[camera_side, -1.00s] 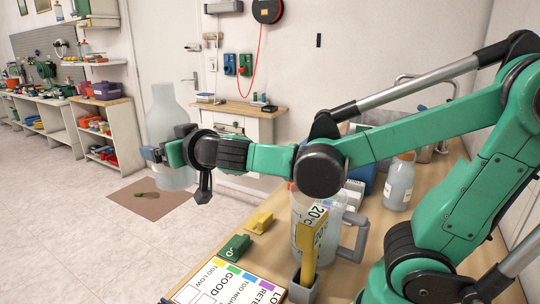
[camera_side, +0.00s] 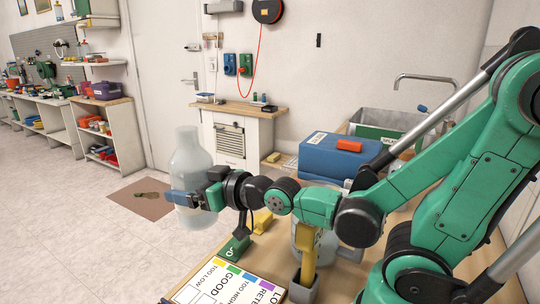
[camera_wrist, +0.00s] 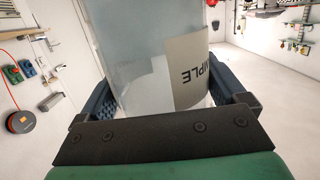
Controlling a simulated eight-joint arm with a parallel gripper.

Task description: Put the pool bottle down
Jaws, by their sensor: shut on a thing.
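The pool bottle (camera_side: 190,165) is translucent, pale and upright, with a narrower neck. In the side view it is at the left end of the arm, beyond the bench's left edge in the picture. My gripper (camera_side: 188,201) is shut on its lower part. The wrist view shows the bottle (camera_wrist: 150,75) between both fingers of my gripper (camera_wrist: 153,98), with a label reading "MPLE" in part.
On the wooden bench (camera_side: 200,262) lie a colour chart (camera_side: 222,288), a green block (camera_side: 234,247) and a yellow block (camera_side: 262,222). A jug (camera_side: 328,245) stands behind a yellow-handled tool in a grey holder (camera_side: 304,288). A blue box (camera_side: 335,160) and a sink (camera_side: 385,122) are farther back.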

